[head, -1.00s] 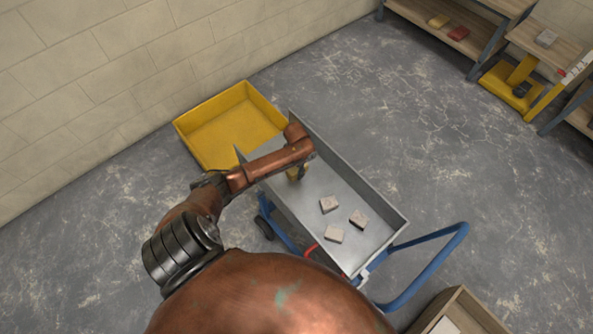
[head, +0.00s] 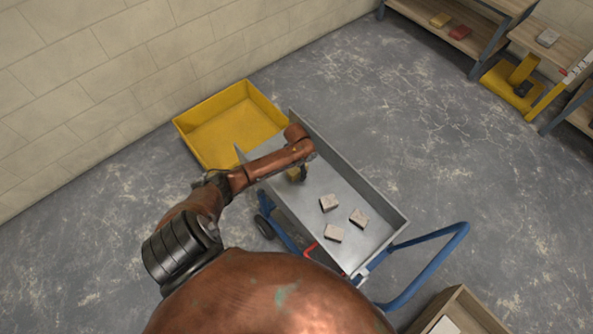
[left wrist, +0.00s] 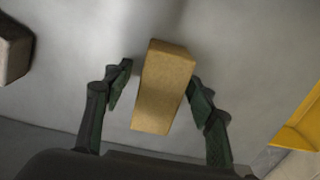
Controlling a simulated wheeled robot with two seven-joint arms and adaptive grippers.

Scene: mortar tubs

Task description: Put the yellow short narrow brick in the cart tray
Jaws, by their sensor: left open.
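The yellow short narrow brick (left wrist: 163,88) lies on the grey floor of the cart tray (left wrist: 225,40), between the parted fingers of my left gripper (left wrist: 160,74). The right-hand finger is close to the brick's side; I cannot tell whether it touches. A gap shows at the left-hand finger. In the head view the brick (head: 293,174) is partly hidden by my left gripper (head: 301,176), which is low in the far left part of the cart tray (head: 375,195). My right gripper is not in view.
Several grey-beige bricks, one of them here (head: 333,233), lie in the nearer part of the tray. A yellow mortar tub (head: 215,105) stands beyond it by the wall. The blue cart handle (head: 440,255) is at the right. Shelves (head: 425,30) with bricks stand at the upper right.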

